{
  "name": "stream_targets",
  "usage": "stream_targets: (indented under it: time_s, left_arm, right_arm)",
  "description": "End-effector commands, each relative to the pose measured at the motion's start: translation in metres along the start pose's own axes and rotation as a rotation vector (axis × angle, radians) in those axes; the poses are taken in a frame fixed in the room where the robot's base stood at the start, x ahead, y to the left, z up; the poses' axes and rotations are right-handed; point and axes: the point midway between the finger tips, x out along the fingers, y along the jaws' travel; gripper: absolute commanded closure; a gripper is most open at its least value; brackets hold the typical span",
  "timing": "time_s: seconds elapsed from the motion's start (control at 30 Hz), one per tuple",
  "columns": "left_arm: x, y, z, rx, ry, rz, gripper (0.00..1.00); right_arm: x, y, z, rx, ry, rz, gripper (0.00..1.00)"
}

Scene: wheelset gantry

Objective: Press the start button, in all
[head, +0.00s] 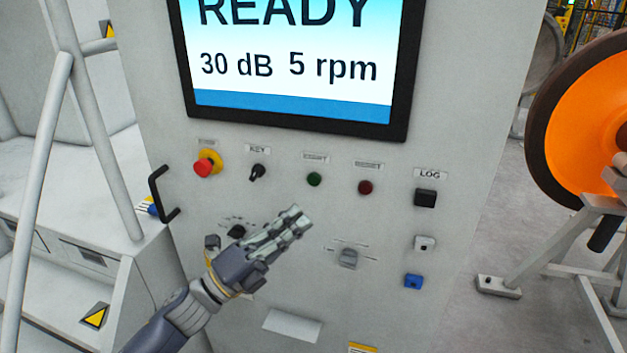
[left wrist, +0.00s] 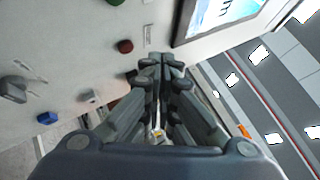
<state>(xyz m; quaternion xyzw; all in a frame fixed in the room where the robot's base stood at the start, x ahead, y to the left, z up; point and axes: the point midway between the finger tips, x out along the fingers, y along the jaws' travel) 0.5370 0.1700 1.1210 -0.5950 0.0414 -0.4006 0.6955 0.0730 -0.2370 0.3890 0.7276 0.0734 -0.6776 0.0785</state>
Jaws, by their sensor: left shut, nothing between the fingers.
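A round green button (head: 314,179) sits on the grey control panel (head: 460,110) under a small label too blurred to read. A dark red button (head: 365,187) sits to its right; a red button (left wrist: 125,46) also shows in the left wrist view. My left gripper (head: 298,219) is shut and empty, in front of the panel, with its fingertips below the green button in the picture. I cannot tell how far they are from the panel. In the left wrist view its closed fingers (left wrist: 160,75) point forward. My right gripper is not in view.
A screen (head: 292,115) reads READY, 30 dB, 5 rpm. A red emergency knob (head: 204,168), a key switch (head: 258,172), a black LOG button (head: 425,198), a grey selector (head: 347,258) and a blue socket (head: 413,281) surround the gripper. A black handle (head: 157,193) sticks out at the left edge.

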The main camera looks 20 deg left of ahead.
Motion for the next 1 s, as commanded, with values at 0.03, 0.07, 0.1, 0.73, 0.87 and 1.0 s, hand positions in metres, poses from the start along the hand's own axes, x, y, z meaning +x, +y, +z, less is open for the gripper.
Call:
stream_targets:
  time_s: [0.03, 0.07, 0.1, 0.73, 0.87, 1.0]
  left_arm:
    - [0.003, 0.002, 0.002, 0.0, -0.001, -0.001, 1.0]
    - [0.004, 0.003, 0.003, 0.0, -0.001, -0.001, 1.0]
    - [0.007, 0.005, 0.005, 0.0, -0.001, -0.002, 1.0]
    - [0.057, 0.042, 0.042, 0.0, 0.0, -0.001, 1.0]
    - [0.059, 0.044, 0.043, -0.001, -0.001, 0.0, 1.0]
    - [0.06, 0.043, 0.044, -0.001, -0.001, 0.0, 1.0]
  right_arm:
    - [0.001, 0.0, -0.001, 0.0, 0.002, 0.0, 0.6]
    - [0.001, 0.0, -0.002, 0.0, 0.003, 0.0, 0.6]
    - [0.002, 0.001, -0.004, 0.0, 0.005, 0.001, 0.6]
    - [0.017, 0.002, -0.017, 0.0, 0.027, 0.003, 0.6]
    - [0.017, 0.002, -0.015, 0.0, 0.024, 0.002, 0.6]
    - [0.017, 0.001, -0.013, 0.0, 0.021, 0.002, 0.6]
